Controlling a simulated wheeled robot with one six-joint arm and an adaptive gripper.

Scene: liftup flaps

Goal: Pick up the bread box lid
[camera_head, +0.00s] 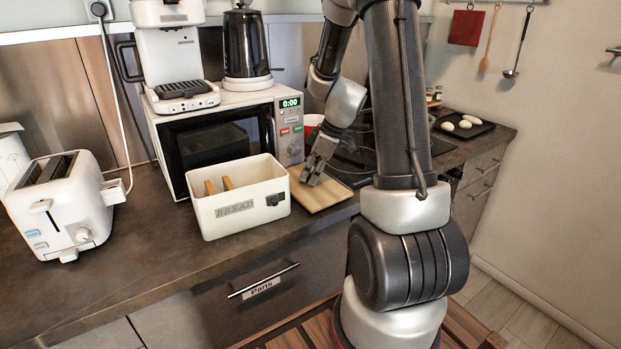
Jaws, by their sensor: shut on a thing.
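The bread box (240,212) is a cream-white open bin marked BREAD, standing on the counter with pieces of bread showing inside. A flat light-wood board (328,198), which looks like the bread box lid, is right beside the box on its right. It lies flat or nearly flat at counter level; I cannot tell if it touches the counter. My gripper (311,174) reaches down from above onto the board's left part and is shut on it. The fingertips are small in view and the exact contact is partly hidden.
A microwave (220,140) stands behind the box, with a coffee machine (180,60) and a dark kettle (247,45) on top. A white toaster (62,205) stands at left. A dark tray (464,129) is at the back right. The counter between toaster and box is clear.

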